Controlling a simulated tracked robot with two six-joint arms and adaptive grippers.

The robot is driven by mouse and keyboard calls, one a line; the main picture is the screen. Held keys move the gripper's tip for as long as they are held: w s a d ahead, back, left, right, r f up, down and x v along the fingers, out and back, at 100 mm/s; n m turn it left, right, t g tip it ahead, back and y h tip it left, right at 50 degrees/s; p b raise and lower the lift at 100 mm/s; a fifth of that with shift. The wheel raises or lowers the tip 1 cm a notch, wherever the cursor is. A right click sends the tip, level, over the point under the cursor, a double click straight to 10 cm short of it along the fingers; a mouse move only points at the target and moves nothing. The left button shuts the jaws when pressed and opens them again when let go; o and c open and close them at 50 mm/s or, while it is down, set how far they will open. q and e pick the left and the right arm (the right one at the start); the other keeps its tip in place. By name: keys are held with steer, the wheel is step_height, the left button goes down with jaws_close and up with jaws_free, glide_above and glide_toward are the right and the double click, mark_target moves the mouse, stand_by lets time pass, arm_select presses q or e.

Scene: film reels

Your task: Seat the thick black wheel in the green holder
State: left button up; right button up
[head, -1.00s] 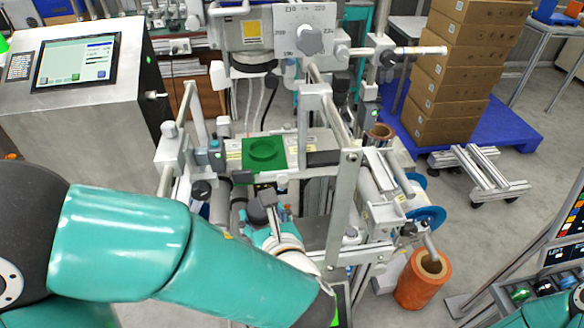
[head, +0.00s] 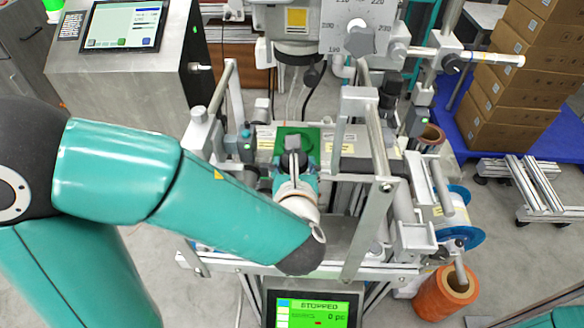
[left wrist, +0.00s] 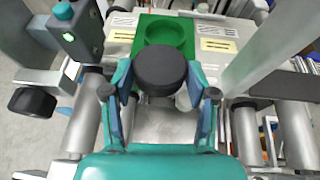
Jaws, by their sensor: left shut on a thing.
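The thick black wheel (left wrist: 161,69) is held between the fingers of my left gripper (left wrist: 160,92) in the left wrist view. The wheel is hard to make out there. My right gripper is not in view.
The holder sits on a metal machine deck (left wrist: 120,38) between upright posts and rails (head: 365,200). A control box with a green light (left wrist: 75,35) and a black knob (left wrist: 33,101) stand at the left. A screen (head: 311,312) is at the front.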

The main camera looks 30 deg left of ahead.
arm_select(q)
steer(key=shift+w+a+r+p, duration=0.15)
steer(key=shift+w+a+p, duration=0.15)
steer(key=shift+w+p, duration=0.3)
steer(key=shift+w+a+r+p, duration=0.1)
steer(key=shift+w+a+p, duration=0.15)
steer(key=shift+w+p, duration=0.25)
steer(key=w+a, duration=0.1)
steer(key=w, duration=0.1)
steer(key=w+a, duration=0.1)
steer(key=w, duration=0.2)
steer(key=w+a, duration=0.1)
steer(key=w, duration=0.1)
steer(key=shift+w+a+f+p, duration=0.15)
steer(key=shift+a+f+p, duration=0.15)
steer(key=shift+f+p, duration=0.1)
steer(key=shift+w+f+b, duration=0.2)
steer(key=shift+f+b, duration=0.75)
steer(key=shift+b, duration=0.05)
steer(key=shift+f+b, duration=0.4)
steer(key=shift+b, duration=0.1)
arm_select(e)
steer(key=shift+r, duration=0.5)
arm_select(q)
steer(key=o, duration=1.2)
steer(key=shift+o, duration=0.2)
steer(key=shift+s, duration=0.1)
